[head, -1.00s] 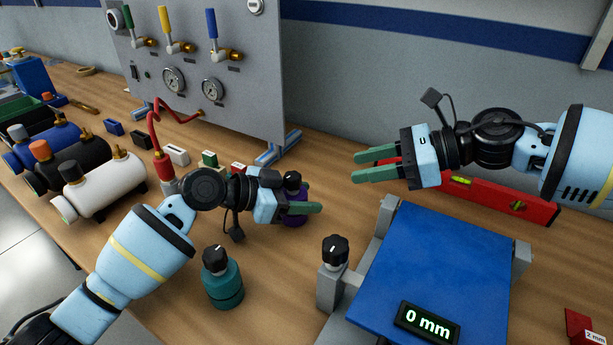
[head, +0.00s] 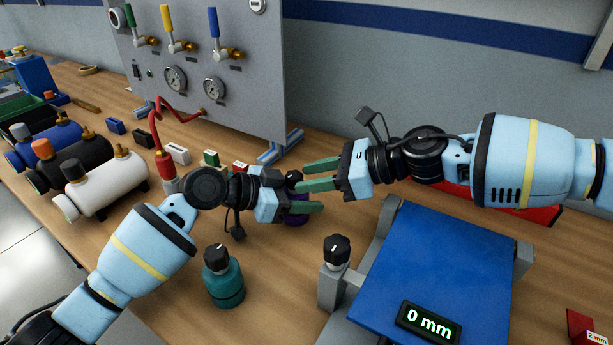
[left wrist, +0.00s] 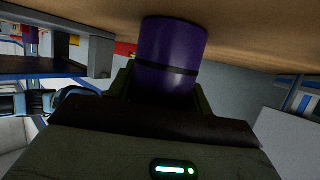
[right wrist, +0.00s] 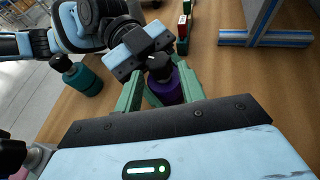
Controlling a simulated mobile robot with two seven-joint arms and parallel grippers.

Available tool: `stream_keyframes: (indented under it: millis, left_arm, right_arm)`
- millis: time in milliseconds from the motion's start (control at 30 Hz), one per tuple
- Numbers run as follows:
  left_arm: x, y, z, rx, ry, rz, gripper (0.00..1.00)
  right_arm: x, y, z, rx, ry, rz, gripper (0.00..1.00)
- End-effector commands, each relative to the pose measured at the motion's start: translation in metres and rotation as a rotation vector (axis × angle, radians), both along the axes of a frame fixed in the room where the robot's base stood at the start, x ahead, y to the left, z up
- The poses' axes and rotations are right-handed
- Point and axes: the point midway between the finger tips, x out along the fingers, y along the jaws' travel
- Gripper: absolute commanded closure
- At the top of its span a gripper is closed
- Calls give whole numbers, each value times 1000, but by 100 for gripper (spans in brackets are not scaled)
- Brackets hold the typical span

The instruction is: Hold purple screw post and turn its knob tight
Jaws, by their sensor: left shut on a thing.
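The purple screw post (head: 297,219) stands on the wooden bench, largely covered by the grippers in the head view. Its purple body shows in the left wrist view (left wrist: 172,50), between the left fingers. My left gripper (head: 296,205) is shut on the purple post from the left. The black knob (right wrist: 158,66) tops the post in the right wrist view. My right gripper (head: 303,175) is open and has its green fingers near the knob's height. In the right wrist view the knob appears between the fingertips; I cannot tell whether they touch it.
A teal post with a black knob (head: 224,283) stands front left. A blue platform (head: 440,260) with a "0 mm" display (head: 428,324) and its own black knob (head: 337,250) is on the right. A gauge panel (head: 205,70) stands behind, with several small tanks at left.

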Motion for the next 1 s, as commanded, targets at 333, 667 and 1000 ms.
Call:
stream_keyframes:
  millis: [333,667,1000]
  left_arm:
    - [0,0,0,1,1,0,88]
    - [0,0,0,1,1,0,88]
    - [0,0,0,1,0,0,88]
  right_arm:
    - [4,15,-6,0,-1,-1,61]
    - [4,14,-6,0,0,-1,83]
    - [2,15,-7,-7,0,-61,93]
